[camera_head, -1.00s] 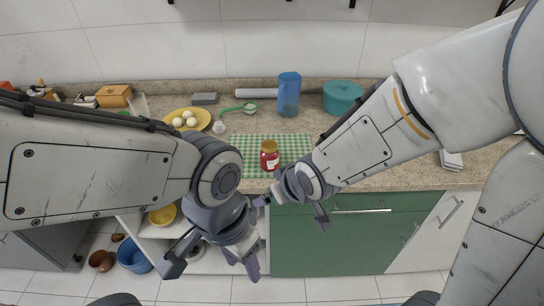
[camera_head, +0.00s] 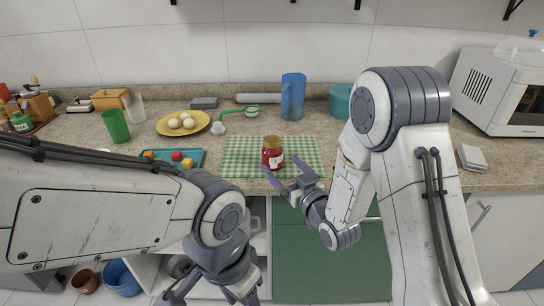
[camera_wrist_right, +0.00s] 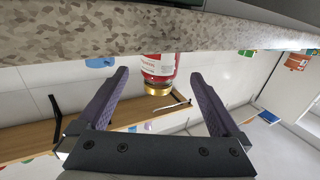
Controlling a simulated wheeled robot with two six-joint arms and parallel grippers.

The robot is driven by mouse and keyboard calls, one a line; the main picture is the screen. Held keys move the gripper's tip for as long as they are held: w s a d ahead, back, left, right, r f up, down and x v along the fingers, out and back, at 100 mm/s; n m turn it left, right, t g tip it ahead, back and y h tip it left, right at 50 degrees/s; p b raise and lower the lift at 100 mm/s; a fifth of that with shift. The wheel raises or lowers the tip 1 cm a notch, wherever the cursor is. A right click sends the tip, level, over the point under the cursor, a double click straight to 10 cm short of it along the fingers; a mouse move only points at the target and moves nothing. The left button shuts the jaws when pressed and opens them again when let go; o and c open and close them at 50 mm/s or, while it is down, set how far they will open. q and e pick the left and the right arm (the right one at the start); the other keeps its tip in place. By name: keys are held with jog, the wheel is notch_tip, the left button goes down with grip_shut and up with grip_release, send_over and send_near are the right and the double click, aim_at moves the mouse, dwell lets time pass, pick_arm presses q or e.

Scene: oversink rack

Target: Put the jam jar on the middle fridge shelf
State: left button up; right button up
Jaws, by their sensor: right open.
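The jam jar (camera_head: 272,153), red with a white label and a gold lid, stands upright on the green checked mat (camera_head: 240,158) near the counter's front edge. My right gripper (camera_head: 286,174) is open and empty, just in front of the jar and apart from it. In the right wrist view, which is upside down, the jar (camera_wrist_right: 159,67) shows between and beyond the two spread fingers (camera_wrist_right: 160,88). My left gripper (camera_head: 208,294) hangs low at the bottom of the head view, its fingers spread and empty, partly cut off. The fridge shelf is not in view.
A blue pitcher (camera_head: 293,97) and a teal pot (camera_head: 340,101) stand behind the mat. A yellow plate of eggs (camera_head: 201,122), a blue tray (camera_head: 196,154) and a green cup (camera_head: 115,126) are on the left. A microwave (camera_head: 492,90) is at right. The counter's front edge lies beneath the jar.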

aim_at(277, 159)
jog(key=p+x, duration=0.1)
jog(key=x, duration=0.5)
jog(key=shift+w+a, duration=0.15)
jog(key=shift+w, duration=0.15)
jog(key=shift+r, duration=0.1)
grip_shut()
